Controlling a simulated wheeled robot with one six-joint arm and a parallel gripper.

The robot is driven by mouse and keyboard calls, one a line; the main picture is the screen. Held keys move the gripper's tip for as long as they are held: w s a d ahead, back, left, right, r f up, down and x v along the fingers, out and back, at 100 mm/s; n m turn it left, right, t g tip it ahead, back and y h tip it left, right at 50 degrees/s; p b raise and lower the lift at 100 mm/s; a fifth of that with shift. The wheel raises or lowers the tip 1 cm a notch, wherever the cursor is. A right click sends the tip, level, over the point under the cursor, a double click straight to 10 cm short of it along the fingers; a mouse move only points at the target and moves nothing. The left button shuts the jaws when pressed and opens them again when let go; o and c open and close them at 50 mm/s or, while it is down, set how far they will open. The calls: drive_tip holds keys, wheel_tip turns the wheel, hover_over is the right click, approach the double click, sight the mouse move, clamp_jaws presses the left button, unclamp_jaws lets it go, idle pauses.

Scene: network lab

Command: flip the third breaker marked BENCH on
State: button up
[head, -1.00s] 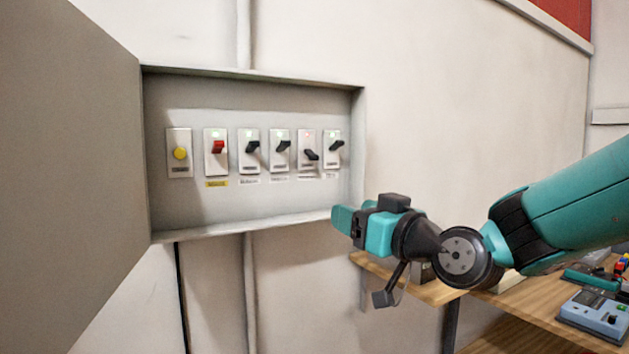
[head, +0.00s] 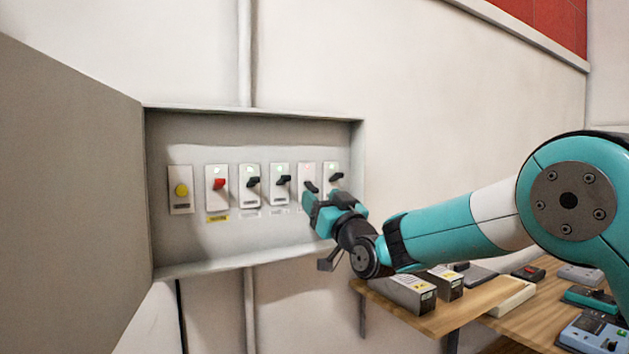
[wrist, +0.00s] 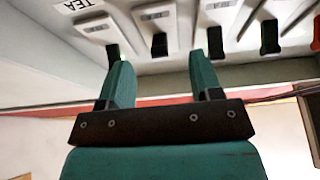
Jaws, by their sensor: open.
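In the head view, a row of white breaker plates is set in the open grey panel (head: 240,261). My gripper (head: 318,203) is open and empty, just below and in front of this breaker. In the wrist view, seen upside down, a black lever (wrist: 159,45) lies between and beyond the fingers (wrist: 162,78); contact is not visible.
A breaker beside it, labelled TEA (wrist: 78,5), has its lever partly behind one finger. Other black levers (head: 253,182), a red switch (head: 219,184) and a yellow button (head: 181,190) are to the left. The panel door (head: 70,200) stands open. A wooden bench (head: 440,318) with devices is below right.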

sight(315, 192)
drive_tip(key=shift+p+x, duration=0.45)
drive_tip(key=shift+x, duration=1.35)
drive_tip(key=c, duration=0.9)
drive_tip(key=shift+c, duration=0.2)
